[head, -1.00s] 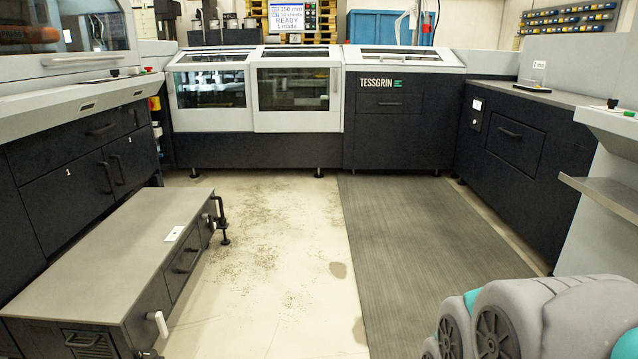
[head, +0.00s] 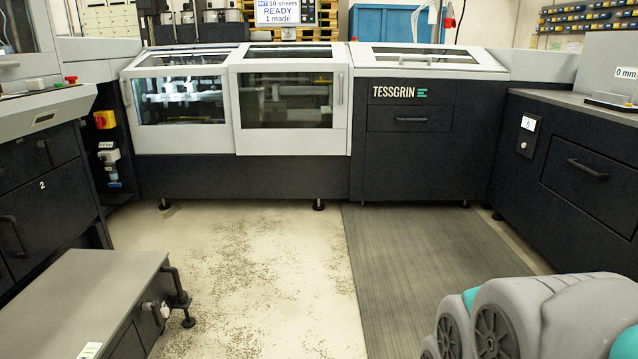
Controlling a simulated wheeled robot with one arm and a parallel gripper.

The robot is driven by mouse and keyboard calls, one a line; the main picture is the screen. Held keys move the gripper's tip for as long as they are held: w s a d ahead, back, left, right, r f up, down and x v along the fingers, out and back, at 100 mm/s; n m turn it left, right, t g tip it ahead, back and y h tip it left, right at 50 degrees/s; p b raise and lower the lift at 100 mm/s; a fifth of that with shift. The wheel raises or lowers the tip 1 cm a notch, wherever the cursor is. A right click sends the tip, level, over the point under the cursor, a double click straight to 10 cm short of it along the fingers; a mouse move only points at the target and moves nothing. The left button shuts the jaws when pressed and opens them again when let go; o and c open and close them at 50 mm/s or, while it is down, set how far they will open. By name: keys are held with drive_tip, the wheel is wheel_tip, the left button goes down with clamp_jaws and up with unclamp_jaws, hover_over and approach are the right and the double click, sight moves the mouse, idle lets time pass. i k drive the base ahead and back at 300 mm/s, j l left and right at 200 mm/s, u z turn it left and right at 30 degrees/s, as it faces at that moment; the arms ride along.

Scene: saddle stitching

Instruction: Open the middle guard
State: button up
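The dark TESSGRIN machine (head: 240,180) stands ahead across the aisle. It carries a left windowed guard (head: 178,98) and, beside it, another windowed guard (head: 290,100), both in light grey frames and both looking shut. The right-hand one has a vertical handle (head: 340,88) near its right edge. A low, light grey lid (head: 420,57) lies shut over the TESSGRIN section on the right. No label shows which guard is the middle one. My gripper is out of view; only grey and teal parts of my arm show at the lower right.
A low grey-topped bench (head: 75,300) stands at the lower left. Machine cabinets (head: 40,190) line the left side and another (head: 570,160) the right. Bare floor (head: 260,270) and a grey ribbed mat (head: 415,260) lie clear up to the machine.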

sight(287, 98)
drive_tip(key=i, duration=2.15)
